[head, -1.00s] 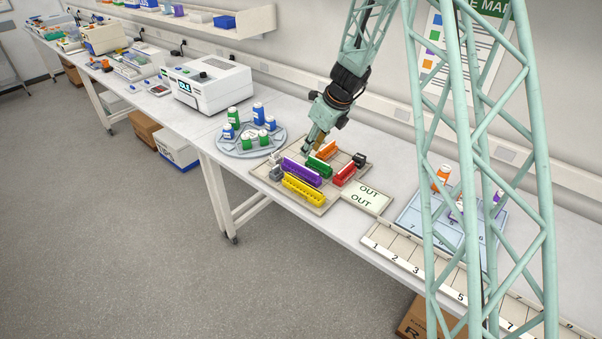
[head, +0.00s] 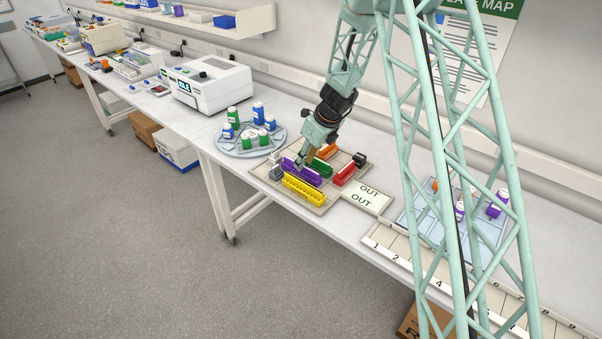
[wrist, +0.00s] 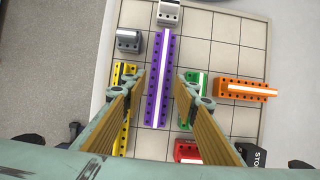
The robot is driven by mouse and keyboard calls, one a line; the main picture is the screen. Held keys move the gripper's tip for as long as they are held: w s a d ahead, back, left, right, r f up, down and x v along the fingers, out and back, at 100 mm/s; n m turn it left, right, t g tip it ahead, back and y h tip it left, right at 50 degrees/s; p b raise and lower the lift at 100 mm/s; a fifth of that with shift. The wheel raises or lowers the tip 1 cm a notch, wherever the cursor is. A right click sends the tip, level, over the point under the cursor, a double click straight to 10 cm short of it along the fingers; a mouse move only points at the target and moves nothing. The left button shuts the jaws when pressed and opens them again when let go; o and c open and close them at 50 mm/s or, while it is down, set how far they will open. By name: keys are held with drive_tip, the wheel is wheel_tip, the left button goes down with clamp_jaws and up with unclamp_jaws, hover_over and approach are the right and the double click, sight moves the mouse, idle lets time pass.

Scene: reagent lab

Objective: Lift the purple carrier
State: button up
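The purple carrier (head: 302,171) is a long bar with a pale strip along its top, lying on the gridded board (head: 318,207). In the wrist view the purple carrier (wrist: 160,80) runs lengthwise between the two fingers. My gripper (head: 303,161) is over the carrier in the head view. In the wrist view my gripper (wrist: 162,88) is open, with a fingertip on each side of the carrier and visible gaps. The exact height of the fingertips above the board is hard to tell.
Close by are a yellow carrier (head: 303,191), a green carrier (head: 320,167), a red carrier (head: 345,175) and an orange carrier (wrist: 245,90). Grey blocks (wrist: 129,40) stand near the board's edge. An OUT plate (head: 367,197) and a round bottle tray (head: 229,148) flank the board.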

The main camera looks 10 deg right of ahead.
idle(0.3)
drive_tip(key=shift+x, duration=2.6)
drive_tip(key=shift+d, duration=0.1)
drive_tip(key=shift+c, duration=0.2)
drive_tip(key=c, duration=0.5)
